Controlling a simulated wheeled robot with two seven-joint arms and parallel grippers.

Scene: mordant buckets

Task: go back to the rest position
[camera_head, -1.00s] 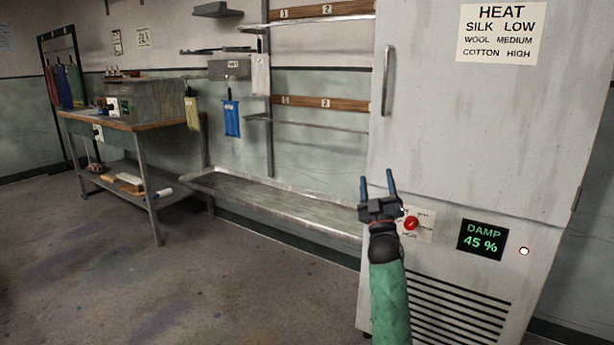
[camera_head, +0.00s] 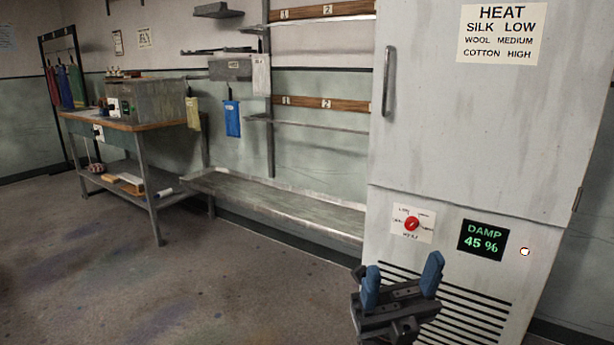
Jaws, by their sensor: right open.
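My right gripper (camera_head: 402,282) is in the lower right of the head view, in front of the vent slots of the grey cabinet (camera_head: 470,130). Its two blue fingertips stand apart with nothing between them. It touches nothing that I can see. The cabinet's red dial (camera_head: 411,223) is in full view above the gripper, on a white label. The green display (camera_head: 483,240) reads DAMP 45 %. My left gripper is not in view.
A long metal trough (camera_head: 280,203) runs low along the wall left of the cabinet. A workbench (camera_head: 125,125) with a grey box stands further left. Blue and yellow cloths hang on the wall. The floor (camera_head: 180,290) in front is clear.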

